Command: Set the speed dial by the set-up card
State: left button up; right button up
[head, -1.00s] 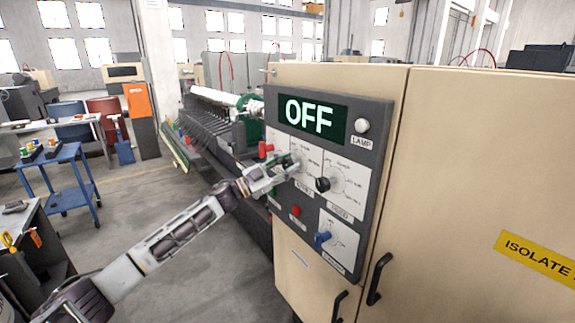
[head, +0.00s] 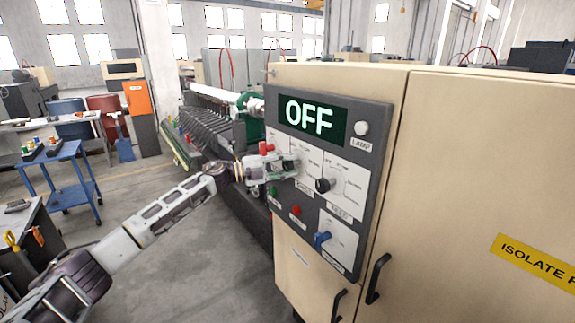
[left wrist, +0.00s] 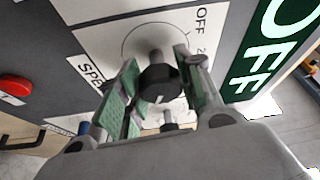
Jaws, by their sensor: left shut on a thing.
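My left gripper (head: 288,166) is at the left dial on the dark control panel. In the left wrist view its two green-padded fingers (left wrist: 155,88) are shut on a black knob (left wrist: 160,84), the speed dial. The dial's white plate (left wrist: 95,42) shows "SPE", "OFF" and a "2"; the rest is covered. A pale mark shows on the knob's face. In the head view the fingers largely hide this dial. The display (head: 309,117) above reads "OFF". I cannot make out a set-up card. My right gripper is not in view.
A second black knob (head: 324,185) is just right of the gripper. A blue knob (head: 322,239), red button (head: 296,210), green button (head: 274,191) and lamp (head: 361,129) are also on the panel. A blue trolley (head: 60,178) stands far left, with open floor between.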

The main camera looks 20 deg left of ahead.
pick_arm(q)
jog(key=shift+m, duration=0.5)
jog(key=o, duration=1)
jog(key=shift+o, duration=0.2)
jog(key=v, duration=1.2)
jog(key=shift+r, duration=0.25)
